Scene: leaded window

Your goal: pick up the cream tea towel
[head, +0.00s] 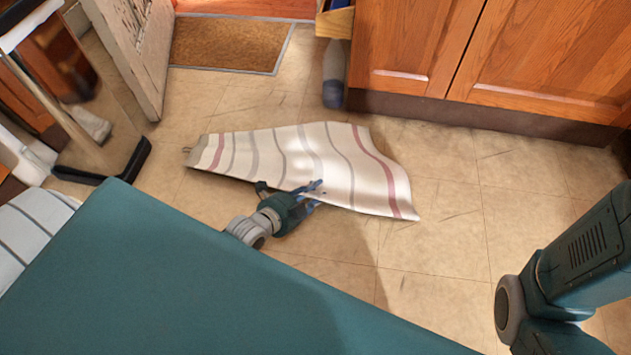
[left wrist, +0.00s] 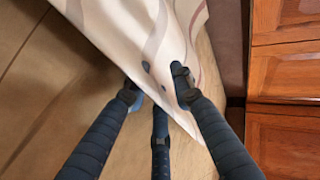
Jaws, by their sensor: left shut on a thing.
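The cream tea towel (head: 335,165), with grey and dull red stripes, is spread out at floor level in the middle of the head view. My left gripper (head: 308,192) is at its near edge, shut on the cloth. In the left wrist view the towel (left wrist: 150,40) runs up from between the fingers of my left gripper (left wrist: 158,92), with a fold of cloth pinched there. I cannot tell how much of the towel touches the floor. My right gripper is not in view; only part of my right arm shows at the right.
Wooden cupboards (head: 545,55) stand behind and to the right. A brown doormat (head: 228,43) lies at the back by a worn pale door (head: 133,45). A grey-blue bottle-like object (head: 334,75) is near the cupboards. Tiled floor (head: 440,245) is clear right of the towel.

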